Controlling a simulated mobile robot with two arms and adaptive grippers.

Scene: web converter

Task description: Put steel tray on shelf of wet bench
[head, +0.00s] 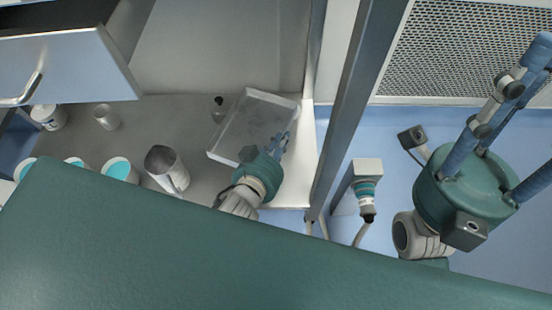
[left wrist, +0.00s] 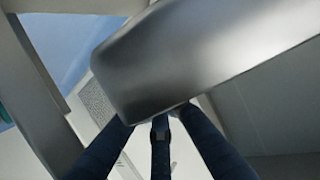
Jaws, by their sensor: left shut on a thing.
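The steel tray (head: 254,122) is a shallow rectangular grey tray, tilted in the picture, at the right end of the grey bench surface (head: 215,185) in the head view. My left gripper (head: 281,146) is shut on the tray's near right edge. In the left wrist view, the tray (left wrist: 190,60) fills the upper middle, above the blue fingers of my left gripper (left wrist: 160,122). I cannot tell whether the tray touches the surface below it. My right gripper (head: 520,105) is at the right of the head view, its blue fingers spread open and empty.
A metal jug (head: 165,167), a small metal cup (head: 106,117), a white jar (head: 47,117) and containers with teal contents (head: 120,169) stand left of the tray. A dark small object (head: 218,103) is beside it. A vertical post (head: 352,105) stands right of the bench.

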